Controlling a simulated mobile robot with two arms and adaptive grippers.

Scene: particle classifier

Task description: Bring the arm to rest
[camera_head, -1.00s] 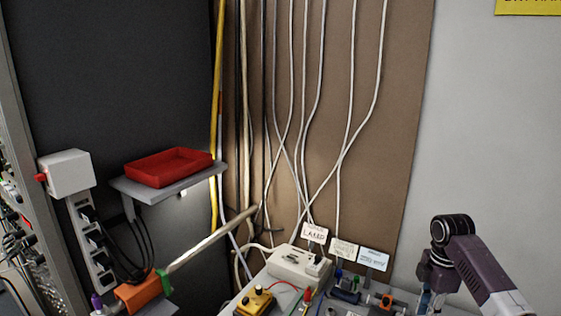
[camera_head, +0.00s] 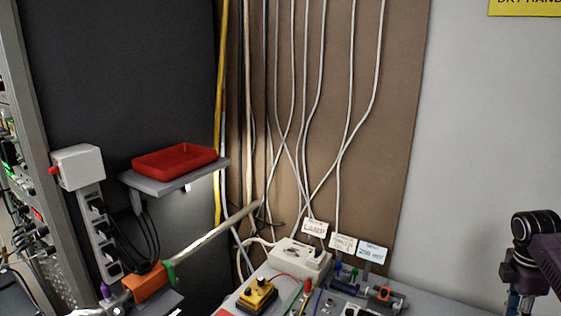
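My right arm (camera_head: 537,250) is a dark purple arm with a black round joint, at the lower right edge of the head view. Its lower part runs down toward the bottom of the picture, and no gripper fingers can be made out there. It stands apart from the bench items, with bare wall between. I cannot make out my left arm or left gripper in this view.
A bench at the bottom centre holds a white socket box (camera_head: 300,258), a yellow box (camera_head: 257,294) and small labelled signs (camera_head: 343,243). A red tray (camera_head: 174,160) sits on a grey shelf (camera_head: 178,182). An orange block (camera_head: 148,281) lies lower left. Cables hang on the brown panel (camera_head: 392,150).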

